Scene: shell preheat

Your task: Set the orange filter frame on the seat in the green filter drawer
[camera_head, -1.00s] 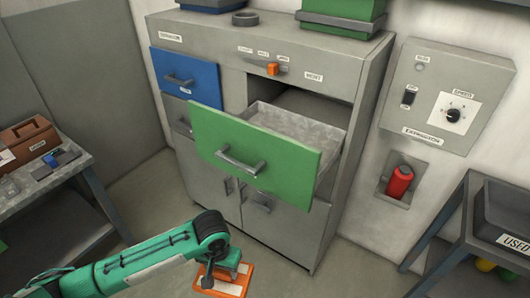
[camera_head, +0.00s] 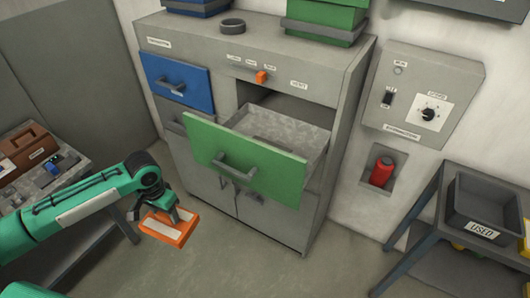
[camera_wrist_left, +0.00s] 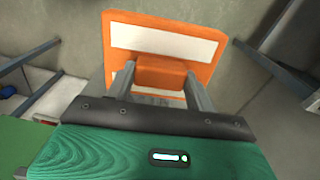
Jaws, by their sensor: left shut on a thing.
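The orange filter frame (camera_head: 168,228), with a pale middle, is held by my left gripper (camera_head: 172,214) in front of the cabinet and to the left of the open drawer. In the left wrist view the frame (camera_wrist_left: 203,75) shows beyond the two fingers, which are shut on its orange grip block (camera_wrist_left: 160,72). The green filter drawer (camera_head: 245,163) is pulled open. Its grey inside (camera_head: 290,128) shows partly, and a recessed shape lies in its floor; the front panel hides the near part. My right gripper is not in view.
The grey cabinet (camera_head: 280,222) has a shut blue drawer (camera_head: 177,82) at upper left. A side table (camera_head: 75,185) with a brown toolbox stands at left. A stand with a dark bin marked USED (camera_head: 482,232) is at right. The floor before the cabinet is clear.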

